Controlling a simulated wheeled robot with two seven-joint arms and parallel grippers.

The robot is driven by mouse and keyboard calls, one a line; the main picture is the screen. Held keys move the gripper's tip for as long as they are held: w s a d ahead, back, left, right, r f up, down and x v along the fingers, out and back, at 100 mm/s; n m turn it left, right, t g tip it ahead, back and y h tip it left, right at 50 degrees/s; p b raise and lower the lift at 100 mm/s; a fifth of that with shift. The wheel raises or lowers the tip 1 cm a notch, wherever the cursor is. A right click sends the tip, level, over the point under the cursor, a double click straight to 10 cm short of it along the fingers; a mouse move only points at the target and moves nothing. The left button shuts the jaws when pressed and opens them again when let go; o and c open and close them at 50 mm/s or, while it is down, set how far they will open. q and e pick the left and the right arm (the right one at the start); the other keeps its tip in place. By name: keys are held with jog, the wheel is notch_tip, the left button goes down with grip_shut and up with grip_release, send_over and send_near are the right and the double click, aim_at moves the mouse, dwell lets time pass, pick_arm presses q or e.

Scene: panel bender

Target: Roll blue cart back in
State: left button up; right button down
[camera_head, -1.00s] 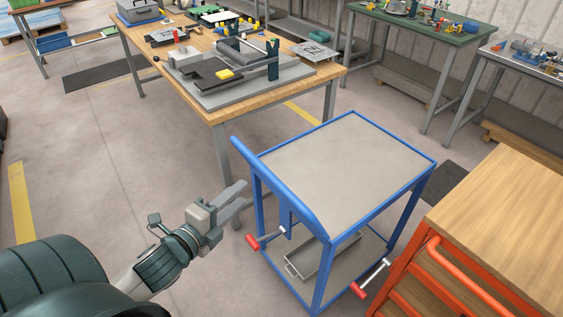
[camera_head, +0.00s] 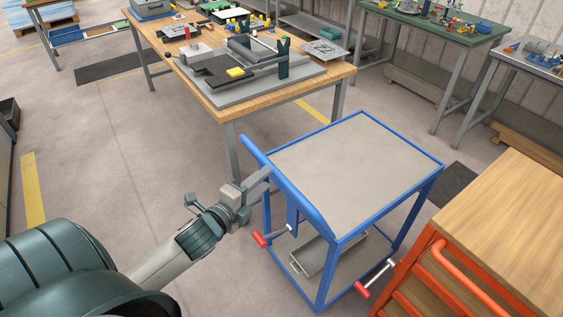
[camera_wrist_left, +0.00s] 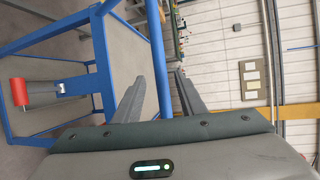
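The blue cart (camera_head: 352,165) stands at centre right with a grey top and a blue frame. Its thick blue push handle (camera_head: 292,192) runs along the near left side. Two red-ended levers stick out below, one at the left (camera_head: 261,240). My right gripper is not in view.
A wooden workbench (camera_head: 250,111) with a fixture stands behind the cart. An orange-framed cabinet with a wooden top (camera_head: 510,205) is close on the cart's right. A grey tray (camera_head: 330,255) lies on the cart's lower shelf.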

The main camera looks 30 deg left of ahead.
pick_arm(q)
jog(key=w+f+p, duration=0.1)
jog(key=w+p, duration=0.1)
jog(key=w, duration=0.8)
jog(key=shift+f, duration=0.4)
jog(key=shift+s, duration=0.1)
grip_shut()
